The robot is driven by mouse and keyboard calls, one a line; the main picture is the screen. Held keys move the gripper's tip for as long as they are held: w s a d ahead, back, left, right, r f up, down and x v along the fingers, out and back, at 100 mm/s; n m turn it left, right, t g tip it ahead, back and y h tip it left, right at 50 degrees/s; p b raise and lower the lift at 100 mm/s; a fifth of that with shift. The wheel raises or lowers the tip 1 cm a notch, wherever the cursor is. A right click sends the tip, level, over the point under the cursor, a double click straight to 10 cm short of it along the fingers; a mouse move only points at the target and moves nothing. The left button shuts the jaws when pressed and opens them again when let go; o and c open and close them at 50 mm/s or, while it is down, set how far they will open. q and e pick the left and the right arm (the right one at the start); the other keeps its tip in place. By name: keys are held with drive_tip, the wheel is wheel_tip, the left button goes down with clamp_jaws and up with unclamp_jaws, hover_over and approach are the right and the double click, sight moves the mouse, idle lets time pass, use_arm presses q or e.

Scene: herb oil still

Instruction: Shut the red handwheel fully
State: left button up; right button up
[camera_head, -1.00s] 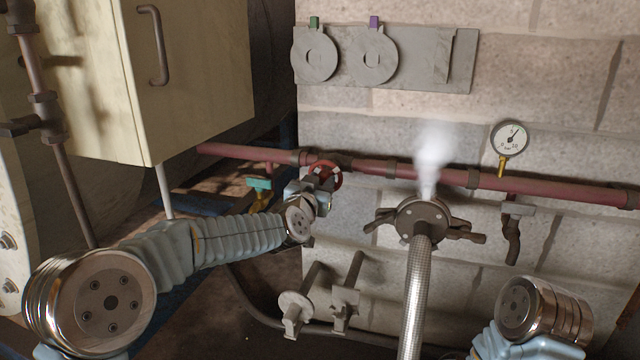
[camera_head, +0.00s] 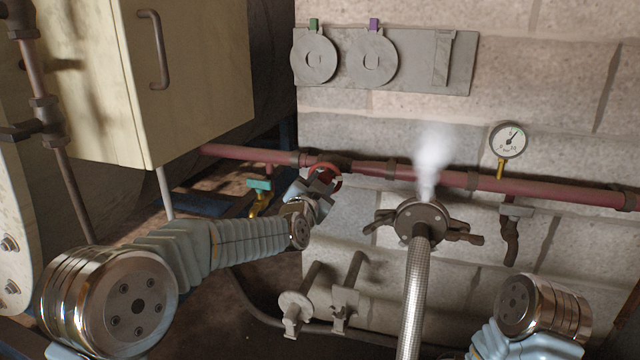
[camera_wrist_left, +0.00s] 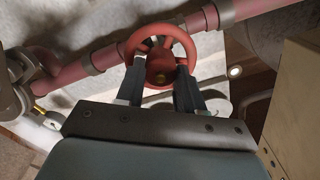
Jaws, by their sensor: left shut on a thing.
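The red handwheel (camera_head: 325,170) sits on the red pipe in the middle of the head view, partly hidden by my left gripper (camera_head: 322,184). In the left wrist view the handwheel (camera_wrist_left: 161,55) shows as a red ring with a hub. The two fingers of my left gripper (camera_wrist_left: 160,82) reach its near side and are shut on it. White steam (camera_head: 430,160) rises from the clamped flange (camera_head: 424,222) to the right of the wheel. My right arm shows at the lower right; its gripper is out of view.
The red pipe (camera_head: 440,176) runs along the block wall, with a pressure gauge (camera_head: 509,140) at the right. A teal-handled valve (camera_head: 259,185) is left of the wheel. A cream cabinet (camera_head: 190,80) hangs at the upper left. A braided hose (camera_head: 415,300) drops from the flange.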

use_arm(q)
drive_tip(key=m+b, duration=0.3)
drive_tip(key=m, duration=0.3)
drive_tip(key=m+b, duration=0.4)
drive_tip(key=m, duration=0.2)
drive_tip(key=f+m+b, duration=0.1)
drive_tip(key=m+b, duration=0.2)
drive_tip(key=m, duration=0.3)
drive_tip(key=shift+d+m, duration=0.1)
drive_tip(key=shift+m, duration=0.3)
drive_tip(key=shift+r+m+b, duration=0.15)
drive_tip(key=shift+m+b, duration=0.85)
drive_tip(key=o, duration=1)
drive_tip(key=shift+r, duration=0.1)
drive_tip(key=shift+o, duration=0.2)
